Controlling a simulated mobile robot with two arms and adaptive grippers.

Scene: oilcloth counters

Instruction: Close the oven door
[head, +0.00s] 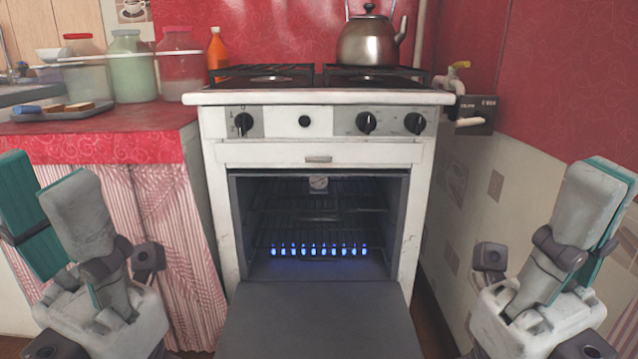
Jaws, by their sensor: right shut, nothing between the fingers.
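The white oven (317,153) stands in the middle of the head view. Its dark door (318,320) is folded down open toward me, and its near edge runs out of the bottom of the picture. The dark cavity shows wire racks and a row of blue flames. My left gripper (45,172) is at the lower left, raised with its fingers apart and nothing between them. My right gripper (607,172) is at the lower right, shut and empty. Both look clear of the door, one to each side.
A kettle (366,40) stands on the stovetop. Left, a red-topped counter (150,125) holds jars, an orange bottle (217,52) and a tray (60,115). A gas valve (456,76) and a black box (475,115) are on the right wall. Room in front of the door is out of view.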

